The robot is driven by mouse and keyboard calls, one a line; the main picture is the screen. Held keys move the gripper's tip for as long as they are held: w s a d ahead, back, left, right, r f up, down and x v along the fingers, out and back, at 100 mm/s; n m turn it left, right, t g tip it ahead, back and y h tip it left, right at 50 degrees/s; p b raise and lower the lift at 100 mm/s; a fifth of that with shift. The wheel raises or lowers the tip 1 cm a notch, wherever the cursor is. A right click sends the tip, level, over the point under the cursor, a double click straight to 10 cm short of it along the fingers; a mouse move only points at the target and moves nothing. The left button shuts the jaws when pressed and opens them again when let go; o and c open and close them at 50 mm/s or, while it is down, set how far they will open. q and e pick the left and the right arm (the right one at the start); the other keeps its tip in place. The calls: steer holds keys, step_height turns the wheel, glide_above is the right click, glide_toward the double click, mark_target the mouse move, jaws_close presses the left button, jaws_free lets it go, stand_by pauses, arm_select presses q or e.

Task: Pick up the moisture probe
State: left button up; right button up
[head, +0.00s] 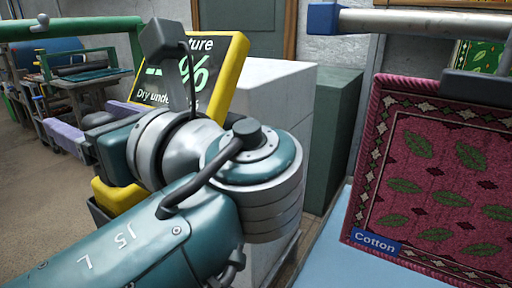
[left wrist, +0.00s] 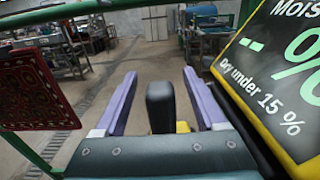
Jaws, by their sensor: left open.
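The moisture probe shows in the left wrist view as an upright black, rounded handle (left wrist: 160,108) with a bit of yellow beside its base. In the head view its dark top (head: 98,119) seems to show between the purple fingers, mostly hidden by my arm. My left gripper (left wrist: 159,76) is open, with one purple finger on each side of the handle and visible gaps on both sides. The gripper (head: 92,122) also shows in the head view, pointing left. The moisture display (head: 222,72) reads "Dry under 15 %" with dashes. My right gripper is not in view.
A yellow part (head: 120,196) shows below my left wrist. A white block (head: 272,95) and a dark green cabinet (head: 333,130) stand behind the wrist. A red rug tagged "Cotton" (head: 420,165) hangs at right. A green rail (head: 75,28) crosses the upper left.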

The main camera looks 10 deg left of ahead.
arm_select(q)
steer(key=shift+x, duration=0.75)
jaws_close()
stand_by(0.9)
